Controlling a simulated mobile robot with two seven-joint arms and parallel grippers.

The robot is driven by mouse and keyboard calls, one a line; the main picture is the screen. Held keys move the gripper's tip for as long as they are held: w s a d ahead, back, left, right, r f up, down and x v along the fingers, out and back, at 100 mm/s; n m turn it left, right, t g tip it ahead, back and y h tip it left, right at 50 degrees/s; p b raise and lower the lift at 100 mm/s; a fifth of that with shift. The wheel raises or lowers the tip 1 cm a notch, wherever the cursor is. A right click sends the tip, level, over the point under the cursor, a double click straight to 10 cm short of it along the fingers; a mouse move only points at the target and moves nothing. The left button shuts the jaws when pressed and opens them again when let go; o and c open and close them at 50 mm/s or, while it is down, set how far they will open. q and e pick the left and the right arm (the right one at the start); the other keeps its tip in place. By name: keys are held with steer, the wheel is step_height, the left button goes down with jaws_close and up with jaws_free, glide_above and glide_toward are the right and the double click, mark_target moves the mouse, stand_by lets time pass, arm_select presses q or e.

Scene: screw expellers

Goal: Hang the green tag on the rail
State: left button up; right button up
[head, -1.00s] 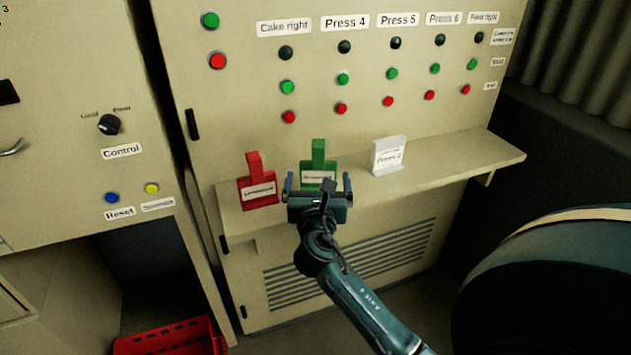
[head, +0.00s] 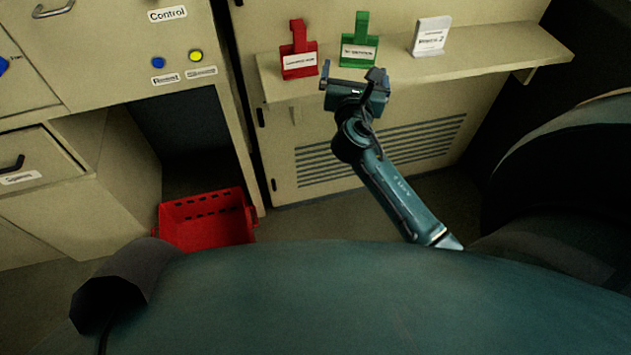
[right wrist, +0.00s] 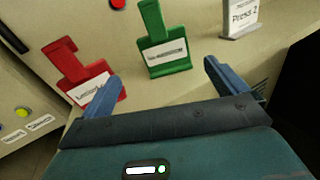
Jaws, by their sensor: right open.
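The green tag (head: 360,42) stands upright on the beige shelf, between a red tag (head: 299,52) and a white sign. It has a white label and a narrow upper part. In the right wrist view the green tag (right wrist: 162,45) is ahead of my fingers and between their directions, not touched. My right gripper (head: 350,76) is open and empty, just in front of and below the tag in the head view. Its two blue fingers show in the right wrist view (right wrist: 160,85). My left gripper is not in view. I cannot make out a rail.
The shelf (head: 480,62) carries the white sign (head: 431,37) at right. The red tag (right wrist: 80,72) stands near my finger in the wrist view. A red crate (head: 205,222) sits on the floor at left. Cabinets and an open drawer (head: 40,160) are at left.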

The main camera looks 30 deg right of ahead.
steer(key=s+a+f+m+g+y, duration=0.2)
steer(key=s+a+f+m+y, duration=0.6)
steer(key=s+a+f+m, duration=0.3)
steer(key=s+a+f+m+g+y, duration=0.1)
steer(key=s+a+f+m+y, duration=0.2)
steer(key=s+a+m+y, duration=0.3)
steer(key=s+a+m, duration=0.5)
steer(key=m, duration=0.3)
steer(key=shift+a+f+g, duration=0.2)
steer(key=shift+a+g, duration=0.05)
steer(key=shift+g, duration=0.05)
